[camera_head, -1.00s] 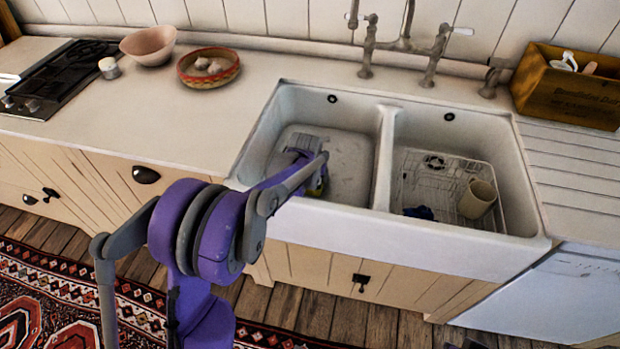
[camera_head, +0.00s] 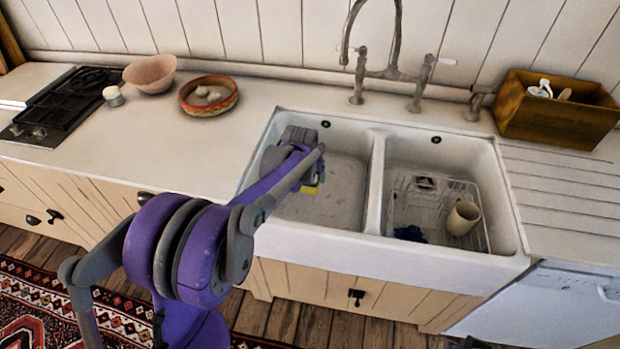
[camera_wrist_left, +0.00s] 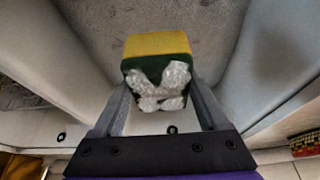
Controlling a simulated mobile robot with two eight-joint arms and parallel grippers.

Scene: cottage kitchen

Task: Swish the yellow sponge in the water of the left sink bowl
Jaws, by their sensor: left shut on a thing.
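My left gripper (camera_wrist_left: 162,88) is shut on the yellow sponge (camera_wrist_left: 158,46). In the left wrist view the sponge has a yellow layer, a dark green layer and white foam-like clumps on its near face. In the head view my left arm reaches into the left sink bowl (camera_head: 335,208), and only a yellow edge of the sponge (camera_head: 311,190) shows below the gripper. The bowl's floor looks grey; I cannot make out the water surface or whether the sponge touches it. My right gripper is not in view.
A divider (camera_head: 376,185) separates the right bowl, which holds a wire rack (camera_head: 428,205), a cream mug (camera_head: 463,218) and a dark blue item (camera_head: 409,233). The tap (camera_head: 392,73) stands behind. A wooden box (camera_head: 553,112) is at right; a patterned bowl (camera_head: 208,107) stands left on the counter.

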